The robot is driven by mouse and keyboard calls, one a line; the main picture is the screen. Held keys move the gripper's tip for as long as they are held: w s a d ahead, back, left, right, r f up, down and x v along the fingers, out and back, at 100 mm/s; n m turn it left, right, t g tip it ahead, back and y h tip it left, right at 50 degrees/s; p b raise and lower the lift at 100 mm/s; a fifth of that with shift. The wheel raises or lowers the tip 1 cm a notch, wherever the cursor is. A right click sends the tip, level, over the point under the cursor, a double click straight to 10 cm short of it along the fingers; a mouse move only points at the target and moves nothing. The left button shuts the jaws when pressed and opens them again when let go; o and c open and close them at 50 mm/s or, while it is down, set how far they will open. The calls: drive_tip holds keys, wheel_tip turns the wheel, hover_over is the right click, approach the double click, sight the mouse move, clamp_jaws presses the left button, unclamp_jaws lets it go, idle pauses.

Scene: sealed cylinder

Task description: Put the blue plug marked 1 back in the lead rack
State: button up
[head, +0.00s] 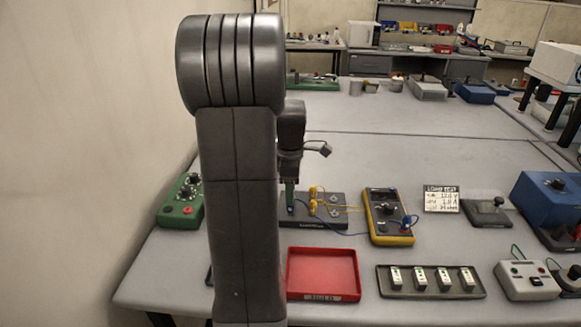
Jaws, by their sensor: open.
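My gripper (290,185) points down over the left end of a dark grey block (335,222) with yellow leads and metal posts. It is open. A small blue piece (291,209) shows right below the fingers, and a thin blue lead runs from there to the yellow-edged meter (388,228). Another blue plug (408,222) sits at the meter's right side. The mark 1 is too small to read, and I cannot tell for certain which thing is the lead rack. My arm hides part of the bench on the left.
A red tray (322,292) lies in front of the block. A dark strip with several white pieces (431,292) lies to its right. A green box (183,203) stands left of my arm, and a blue box (545,200) stands far right. The bench behind the block is mostly clear.

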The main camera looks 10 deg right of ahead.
wheel_tip(320, 180, up, 10)
drive_tip(key=shift+f, duration=0.15)
idle(0.3)
wheel_tip(320, 180, down, 14)
drive_tip(key=shift+r, duration=0.15)
idle(0.4)
drive_tip(key=shift+r, duration=0.15)
